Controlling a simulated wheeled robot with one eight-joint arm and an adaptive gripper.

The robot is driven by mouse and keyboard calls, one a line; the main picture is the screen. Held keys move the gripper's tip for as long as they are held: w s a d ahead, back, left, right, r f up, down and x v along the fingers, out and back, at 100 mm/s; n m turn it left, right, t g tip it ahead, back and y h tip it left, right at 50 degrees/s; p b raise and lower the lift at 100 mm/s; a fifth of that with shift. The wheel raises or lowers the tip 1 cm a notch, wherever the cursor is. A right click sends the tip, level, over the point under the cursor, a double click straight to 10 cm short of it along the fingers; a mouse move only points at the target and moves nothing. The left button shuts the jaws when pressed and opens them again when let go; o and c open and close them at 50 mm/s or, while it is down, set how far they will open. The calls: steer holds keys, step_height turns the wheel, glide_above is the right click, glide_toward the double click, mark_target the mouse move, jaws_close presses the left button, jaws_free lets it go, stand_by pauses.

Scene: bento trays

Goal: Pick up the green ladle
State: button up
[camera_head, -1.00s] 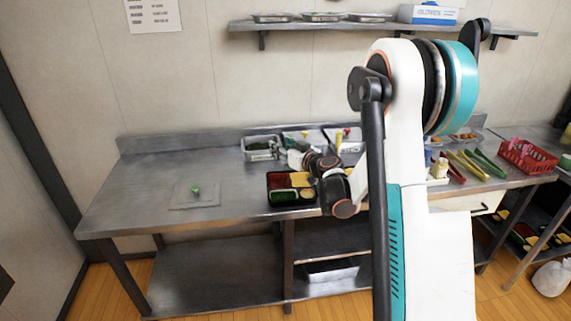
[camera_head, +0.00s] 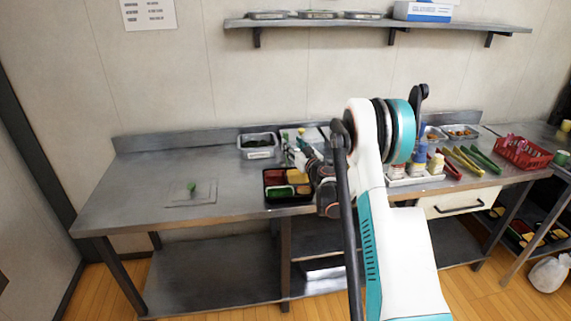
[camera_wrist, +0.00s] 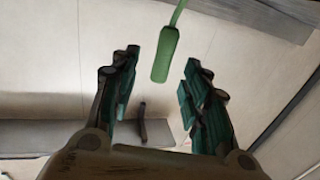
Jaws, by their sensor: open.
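The green ladle's handle (camera_wrist: 166,54) shows in the wrist view, with a thin green stem rising from it to the upper right. The handle's rounded end lies in the gap between the fingertips, with space to both sides. My gripper (camera_wrist: 160,60) is open and touches nothing that I can see. The ladle's bowl is out of the wrist view. In the head view my gripper (camera_head: 298,152) is over the back of the bento area, small and partly merged with the food behind it, and I cannot make out the ladle there.
A black bento tray (camera_head: 268,199) sits at the counter's front edge, below my arm. A metal pan (camera_head: 258,154) stands behind it. A bottle caddy (camera_head: 416,181), tongs (camera_head: 466,160) and a red basket (camera_head: 525,155) are to the right. The left counter (camera_head: 140,180) is mostly clear.

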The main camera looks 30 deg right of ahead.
mark_target(287, 140)
steer(key=shift+w+a+r+b, duration=0.1)
steer(key=shift+w+b, duration=0.5)
steer(key=shift+w, duration=0.95)
steer(key=shift+w+a+b, duration=0.1)
steer(key=shift+w+b, duration=0.45)
steer(key=shift+w, duration=1)
jaws_close()
